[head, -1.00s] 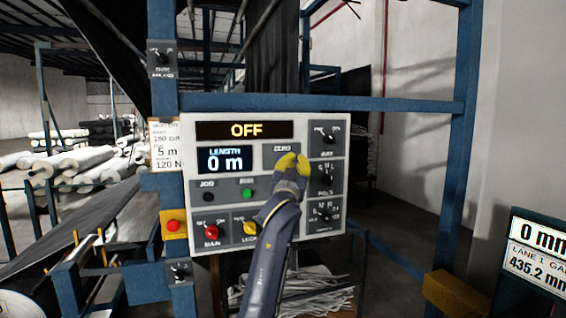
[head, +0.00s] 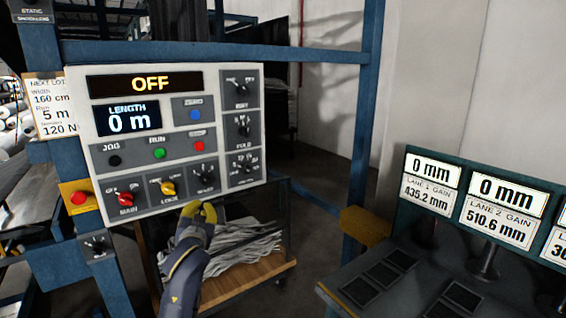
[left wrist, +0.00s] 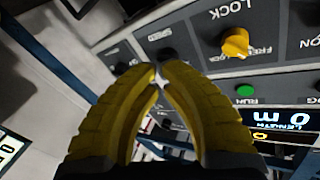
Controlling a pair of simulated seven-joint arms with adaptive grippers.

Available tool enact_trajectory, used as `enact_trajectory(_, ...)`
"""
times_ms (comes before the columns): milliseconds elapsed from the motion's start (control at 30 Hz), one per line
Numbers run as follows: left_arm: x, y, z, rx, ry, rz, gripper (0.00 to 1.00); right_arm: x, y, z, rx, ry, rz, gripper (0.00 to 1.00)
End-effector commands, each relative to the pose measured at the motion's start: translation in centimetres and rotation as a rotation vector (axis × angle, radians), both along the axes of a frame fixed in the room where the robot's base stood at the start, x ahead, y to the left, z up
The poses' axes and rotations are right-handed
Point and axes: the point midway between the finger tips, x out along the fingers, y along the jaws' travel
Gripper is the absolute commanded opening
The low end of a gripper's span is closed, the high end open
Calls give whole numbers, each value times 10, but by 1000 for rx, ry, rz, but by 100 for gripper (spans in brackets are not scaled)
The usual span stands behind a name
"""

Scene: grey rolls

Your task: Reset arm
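My left gripper (head: 205,208), with yellow fingers on a dark arm, is just below the lower edge of the control panel (head: 80,130) in the head view. In the left wrist view the yellow fingers (left wrist: 160,75) meet at their tips with nothing visible between them. The panel's top display (head: 145,84) reads OFF, and its length display (head: 128,118) reads 0 m. A blue button (head: 195,115), a green RUN button (head: 159,153) and a red button (head: 200,146) are uncovered. My right gripper is not in view.
A blue frame post (head: 362,140) stands right of the panel. Lane gain displays (head: 430,187) sit on a dark bench at the right, reading 0 mm on top. A wooden shelf (head: 245,275) with grey strips lies below the panel. A yellow lock knob (left wrist: 235,42) shows near the fingers.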

Motion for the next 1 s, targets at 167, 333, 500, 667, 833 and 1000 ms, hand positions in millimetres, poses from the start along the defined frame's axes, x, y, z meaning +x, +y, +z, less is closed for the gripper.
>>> enact_trajectory(167,-59,12,-98,67,173,30,0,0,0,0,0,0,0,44)
enact_trajectory(333,-124,23,-174,132,332,50,0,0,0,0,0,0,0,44)
enact_trajectory(500,-198,33,-236,199,491,62,0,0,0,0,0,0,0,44)
enact_trajectory(667,-274,42,-281,263,640,65,0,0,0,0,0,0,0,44)
enact_trajectory(833,-346,50,-311,324,776,61,0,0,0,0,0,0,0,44)
enact_trajectory(1000,-392,55,-323,362,860,55,0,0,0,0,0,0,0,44)
